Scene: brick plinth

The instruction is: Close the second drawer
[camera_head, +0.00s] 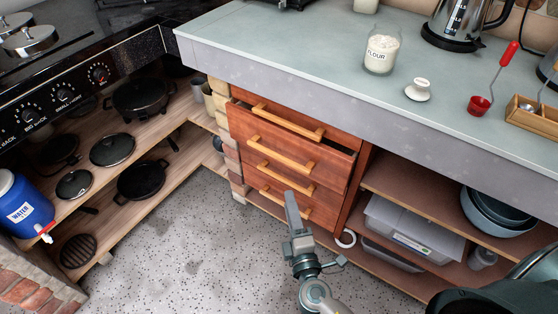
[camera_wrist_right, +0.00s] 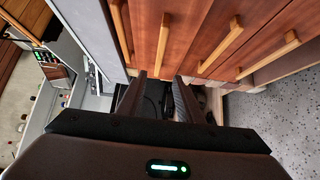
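The wooden drawer unit stands under the counter, with several reddish-brown drawers with light wood bar handles. The second drawer (camera_head: 258,138) is pulled out a little; a dark gap shows behind its top edge at the right. Its handle (camera_head: 280,154) also appears in the right wrist view (camera_wrist_right: 163,45). The top drawer (camera_head: 253,117) looks closed above it. My right gripper (camera_head: 297,208) is in front of the lower drawers in the head view. In the right wrist view its fingers (camera_wrist_right: 160,84) are apart with nothing between them, near the drawer fronts. My left gripper is out of view.
The counter (camera_head: 310,60) overhangs the drawers. An open shelf with a clear plastic box (camera_head: 412,230) and bowls (camera_head: 495,207) lies right of the drawers. Shelves with black pans (camera_head: 141,180) stand at the left. The speckled floor (camera_head: 200,250) before the drawers is clear.

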